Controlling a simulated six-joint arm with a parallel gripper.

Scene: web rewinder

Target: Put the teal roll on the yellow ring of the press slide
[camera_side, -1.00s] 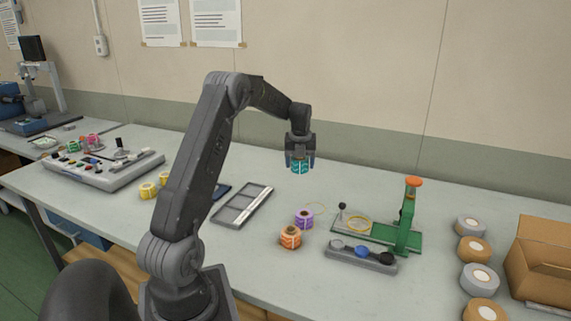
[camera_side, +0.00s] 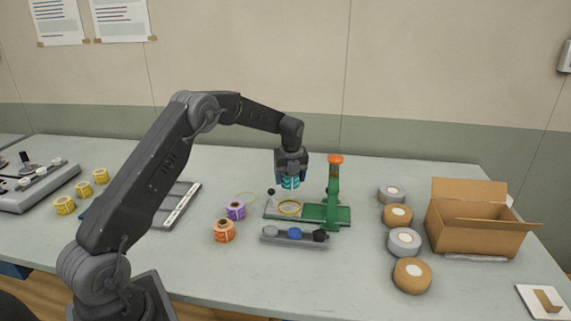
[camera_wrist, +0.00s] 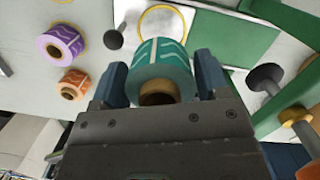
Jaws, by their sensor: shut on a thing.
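My gripper (camera_side: 290,178) is shut on the teal roll (camera_side: 290,183) and holds it in the air above the press slide. In the wrist view the teal roll (camera_wrist: 162,62) sits between the two fingers of my gripper (camera_wrist: 160,80), its brown core facing the camera. The yellow ring (camera_side: 290,208) lies on the pale slide plate of the green press (camera_side: 335,195). In the wrist view the yellow ring (camera_wrist: 163,10) shows just beyond the roll, partly hidden by it. The roll is apart from the ring.
A black-knobbed pin (camera_side: 270,194) stands left of the ring. The purple roll (camera_side: 236,211) and orange roll (camera_side: 224,231) stand further left. A grey tray (camera_side: 268,238) with knobs lies in front of the press. Several tape rolls (camera_side: 404,241) and a cardboard box (camera_side: 470,232) are at right.

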